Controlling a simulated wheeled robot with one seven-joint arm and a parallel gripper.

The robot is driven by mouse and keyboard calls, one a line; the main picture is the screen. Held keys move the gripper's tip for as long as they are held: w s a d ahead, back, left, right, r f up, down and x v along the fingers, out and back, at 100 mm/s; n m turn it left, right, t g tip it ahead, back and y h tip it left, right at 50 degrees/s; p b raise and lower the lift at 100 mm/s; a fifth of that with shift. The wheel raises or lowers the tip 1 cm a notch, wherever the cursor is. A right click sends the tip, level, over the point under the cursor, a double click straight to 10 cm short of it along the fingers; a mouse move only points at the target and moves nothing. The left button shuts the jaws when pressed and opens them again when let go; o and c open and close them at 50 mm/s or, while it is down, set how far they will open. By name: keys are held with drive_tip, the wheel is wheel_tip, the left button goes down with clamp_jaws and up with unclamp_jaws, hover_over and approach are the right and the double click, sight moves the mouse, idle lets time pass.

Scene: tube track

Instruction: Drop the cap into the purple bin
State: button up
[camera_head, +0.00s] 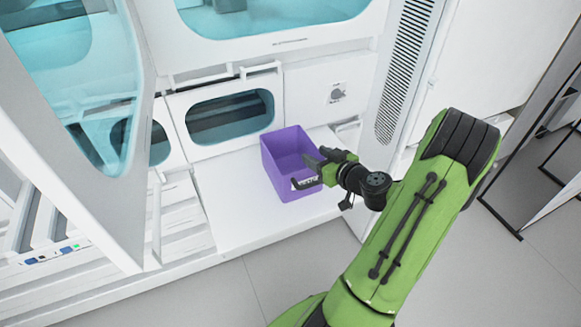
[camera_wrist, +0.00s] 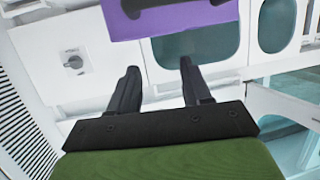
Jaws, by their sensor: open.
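The purple bin (camera_head: 278,160) stands on a white ledge in the head view, its open top facing up. I see no cap in the part of its inside that shows. A dark handle is on its front side. In the wrist view part of the purple bin (camera_wrist: 190,22) shows upside down at the top. My gripper (camera_head: 318,162) is at the bin's right front rim in the head view; I cannot tell whether it touches. In the wrist view my gripper (camera_wrist: 159,67) has its two dark fingers apart with nothing between them. No cap is visible in either view.
The white ledge (camera_head: 230,207) has free room left of and in front of the bin. White cabinet panels with tinted windows (camera_head: 232,115) stand behind it. A large open door panel (camera_head: 75,130) fills the left. A dark-framed stand (camera_head: 510,225) is at the right.

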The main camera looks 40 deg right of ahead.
drive_tip(key=v, duration=0.8)
drive_tip(key=w+a+r+n+g+y+p, duration=0.1)
drive_tip(key=a+r+n+g+y+p, duration=0.2)
drive_tip(key=a, duration=0.8)
drive_tip(key=w+a+r+n+g+y+p, duration=0.15)
drive_tip(key=a+g, duration=0.35)
drive_tip(key=a, duration=0.6)
drive_tip(key=s+a+r+m+h+p, duration=0.2)
drive_tip(key=s+a+r, duration=0.4)
drive_tip(key=s+r, duration=0.5)
drive_tip(key=shift+s+r+m+g+h, duration=0.2)
drive_tip(key=shift+m+g+h, duration=0.2)
drive_tip(key=shift+m, duration=0.15)
drive_tip(key=shift+a, duration=0.1)
